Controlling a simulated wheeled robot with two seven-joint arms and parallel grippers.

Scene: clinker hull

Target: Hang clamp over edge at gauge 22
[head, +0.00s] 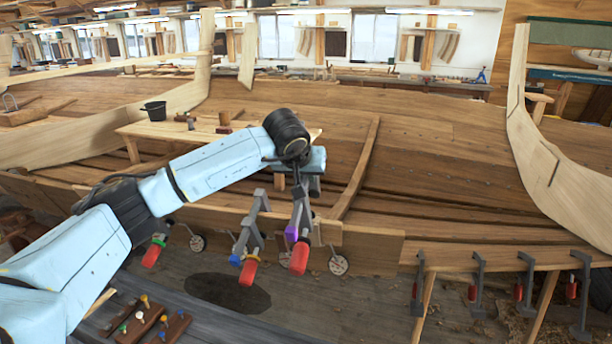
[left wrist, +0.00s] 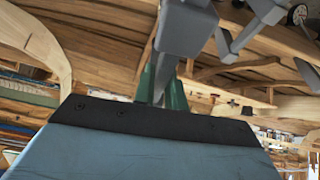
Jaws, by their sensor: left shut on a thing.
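My left gripper (head: 299,184) is shut on a grey clamp (head: 303,212) with a purple pad and a red handle. The clamp hangs down at the plank edge (head: 372,248); I cannot tell whether it touches the plank. In the left wrist view, the clamp's grey bar (left wrist: 182,32) runs up from between the green fingers (left wrist: 163,92). Round white gauges hang under the edge, one right of the held clamp (head: 338,265) and one further left (head: 197,243). Their numbers are too small to read. My right gripper is not in view.
Another clamp (head: 250,238), with blue pad and red handle, sits on the edge just left. A red-handled one (head: 154,251) is further left. Several clamps (head: 478,285) hang from a rail at right. A board with coloured pegs (head: 142,322) lies at lower left.

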